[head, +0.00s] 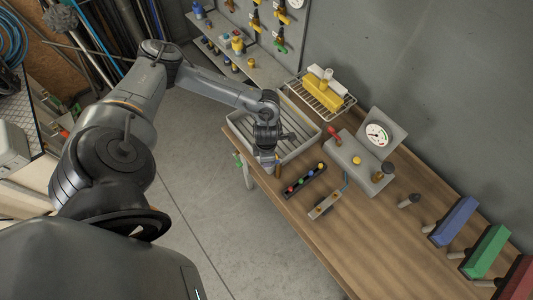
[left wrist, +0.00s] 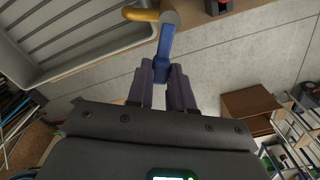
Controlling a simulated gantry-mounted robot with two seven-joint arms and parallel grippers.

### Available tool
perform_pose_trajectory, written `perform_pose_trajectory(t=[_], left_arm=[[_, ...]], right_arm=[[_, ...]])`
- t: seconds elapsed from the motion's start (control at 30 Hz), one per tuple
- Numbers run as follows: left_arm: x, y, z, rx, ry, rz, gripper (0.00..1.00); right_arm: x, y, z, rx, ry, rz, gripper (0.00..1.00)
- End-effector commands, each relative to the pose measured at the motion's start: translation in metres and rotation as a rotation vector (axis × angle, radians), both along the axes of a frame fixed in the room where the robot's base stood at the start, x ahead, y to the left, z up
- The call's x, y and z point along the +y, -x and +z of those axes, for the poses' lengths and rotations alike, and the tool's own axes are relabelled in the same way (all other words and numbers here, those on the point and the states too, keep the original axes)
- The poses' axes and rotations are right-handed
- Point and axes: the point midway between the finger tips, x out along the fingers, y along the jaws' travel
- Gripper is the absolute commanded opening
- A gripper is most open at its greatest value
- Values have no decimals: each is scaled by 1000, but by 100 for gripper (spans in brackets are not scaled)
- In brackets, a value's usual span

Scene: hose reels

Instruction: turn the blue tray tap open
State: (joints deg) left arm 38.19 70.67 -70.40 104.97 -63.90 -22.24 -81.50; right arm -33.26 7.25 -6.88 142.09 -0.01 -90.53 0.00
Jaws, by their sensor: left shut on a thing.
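The blue tap handle (left wrist: 165,38) is a flat lever, upright in the left wrist view, running down from the tap body (left wrist: 170,14). A yellow curved piece (left wrist: 141,14) sticks out to the left of the tap body. My left gripper (left wrist: 162,74) is shut on the lower end of the blue handle, one finger on each side. In the head view my left gripper (head: 266,158) is at the near corner of the grey ribbed tray (head: 310,146), and it hides the tap there. My right gripper is not in view.
Close to the gripper on the wooden bench (head: 349,235) lie a dark strip with coloured knobs (head: 306,181) and a metal block (head: 325,205). A gauge box (head: 358,163) and a wire rack (head: 320,95) stand behind. Open floor (head: 205,200) lies in front of the bench.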

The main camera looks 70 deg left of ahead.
Motion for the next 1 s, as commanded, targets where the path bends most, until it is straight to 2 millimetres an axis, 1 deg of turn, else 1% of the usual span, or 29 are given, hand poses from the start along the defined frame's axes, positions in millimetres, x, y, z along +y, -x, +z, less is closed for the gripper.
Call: perform_pose_trajectory(t=[0.03,0.1,0.4,0.63,1.0], left_arm=[[-3,1,3,1,3,37,0],[-6,1,3,1,3,89,0],[-14,2,2,0,3,250,0],[-16,2,2,-1,2,300,0],[-16,1,1,-1,2,309,0]], right_arm=[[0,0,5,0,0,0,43],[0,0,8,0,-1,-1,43],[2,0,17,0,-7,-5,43],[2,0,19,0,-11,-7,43],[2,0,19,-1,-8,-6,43]])
